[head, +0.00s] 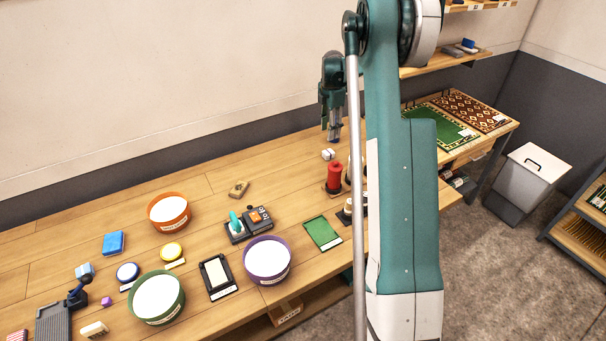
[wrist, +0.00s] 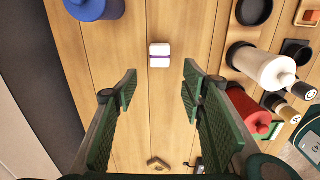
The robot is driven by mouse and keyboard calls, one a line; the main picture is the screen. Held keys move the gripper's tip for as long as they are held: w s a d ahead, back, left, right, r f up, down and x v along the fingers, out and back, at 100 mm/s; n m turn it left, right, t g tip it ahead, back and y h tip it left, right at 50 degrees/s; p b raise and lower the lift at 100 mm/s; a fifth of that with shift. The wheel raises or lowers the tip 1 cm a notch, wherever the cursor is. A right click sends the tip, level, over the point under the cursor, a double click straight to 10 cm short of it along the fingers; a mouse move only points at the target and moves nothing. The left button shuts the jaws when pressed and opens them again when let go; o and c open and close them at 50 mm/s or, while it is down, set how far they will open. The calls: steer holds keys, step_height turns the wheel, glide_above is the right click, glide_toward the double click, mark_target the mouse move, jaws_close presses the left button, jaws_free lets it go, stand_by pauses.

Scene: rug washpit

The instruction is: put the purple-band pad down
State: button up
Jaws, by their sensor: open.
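The purple-band pad (wrist: 159,55) is a small white block with a purple stripe across it. It lies on the bare wooden bench top, and in the head view the pad (head: 328,154) shows just below my gripper (head: 334,135). In the wrist view my gripper (wrist: 160,92) is open, with its two green fingers wide apart and nothing between them. The pad appears beyond the fingertips, roughly centred between them, and neither finger touches it.
A red bottle-like item (wrist: 248,112) and a white one (wrist: 262,68) stand right of the fingers. A blue round item (wrist: 94,8) is at upper left. A tan block (head: 239,188) and an orange-rimmed bowl (head: 168,211) sit farther left. Bare bench (head: 285,170) lies between.

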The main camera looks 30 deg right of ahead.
steer(key=s+a+r+m+t, duration=0.2)
steer(key=s+a+r+m, duration=0.2)
steer(key=s+a+r, duration=0.65)
steer(key=s+a+r+m+t, duration=0.1)
steer(key=s+a+r+m, duration=0.45)
steer(key=a+r, duration=0.85)
steer(key=s+a+f+m+t, duration=0.1)
steer(key=s+a+f+m, duration=0.1)
steer(key=s+a, duration=0.4)
steer(key=s+a+f+m+t, duration=0.1)
steer(key=s+a, duration=0.5)
steer(key=s, duration=0.7)
steer(key=s+a+f+m+t, duration=0.2)
steer(key=s+a+m, duration=0.3)
steer(key=s, duration=0.5)
steer(key=shift+s+a+f, duration=0.3)
steer(key=shift+a+f, duration=0.2)
steer(key=shift+a, duration=0.45)
